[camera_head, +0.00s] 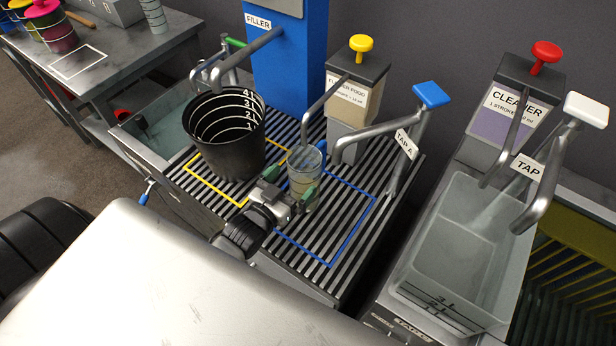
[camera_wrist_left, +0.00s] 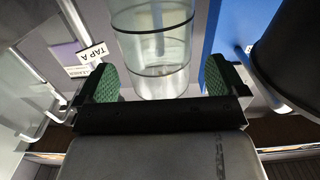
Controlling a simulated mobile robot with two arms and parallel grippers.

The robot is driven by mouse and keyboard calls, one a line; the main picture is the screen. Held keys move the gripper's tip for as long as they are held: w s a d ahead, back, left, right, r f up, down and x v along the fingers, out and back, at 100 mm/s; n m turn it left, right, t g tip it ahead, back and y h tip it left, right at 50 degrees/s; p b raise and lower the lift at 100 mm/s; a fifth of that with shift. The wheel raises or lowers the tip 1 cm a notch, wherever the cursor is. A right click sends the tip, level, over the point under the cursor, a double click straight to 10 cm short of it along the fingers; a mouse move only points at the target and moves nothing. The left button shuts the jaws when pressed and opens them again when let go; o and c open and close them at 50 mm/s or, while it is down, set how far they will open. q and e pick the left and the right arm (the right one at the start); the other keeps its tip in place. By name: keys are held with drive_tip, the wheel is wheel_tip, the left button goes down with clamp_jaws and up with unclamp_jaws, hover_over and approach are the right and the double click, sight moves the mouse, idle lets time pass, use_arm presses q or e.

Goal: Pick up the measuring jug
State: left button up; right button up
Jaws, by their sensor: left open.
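The measuring jug (camera_head: 304,178) is a clear cylinder with ring marks, standing upright on the slatted drain rack by the blue outlined square. A blue part shows at its upper right side. My left gripper (camera_head: 289,186) is low at the jug's near side, its green-padded fingers open. In the left wrist view the jug (camera_wrist_left: 155,45) is centred ahead of the gripper (camera_wrist_left: 160,82), with one finger toward each side and a gap on both. My right gripper is not in view.
A black bucket (camera_head: 222,150) stands close left of the jug, in the yellow outline. The flower food dispenser (camera_head: 352,100) and blue filler (camera_head: 285,60) stand behind. Tap A (camera_head: 405,130) rises to the right.

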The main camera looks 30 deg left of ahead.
sight(313, 159)
use_arm(q)
drive_tip(key=w, duration=0.2)
drive_tip(key=w+d, duration=0.1)
drive_tip(key=w, duration=0.1)
drive_tip(key=shift+w+f, duration=0.1)
drive_tip(key=shift+w, duration=0.3)
drive_tip(key=shift+s, duration=0.1)
drive_tip(key=c, duration=1.2)
drive_tip(key=shift+c, duration=0.4)
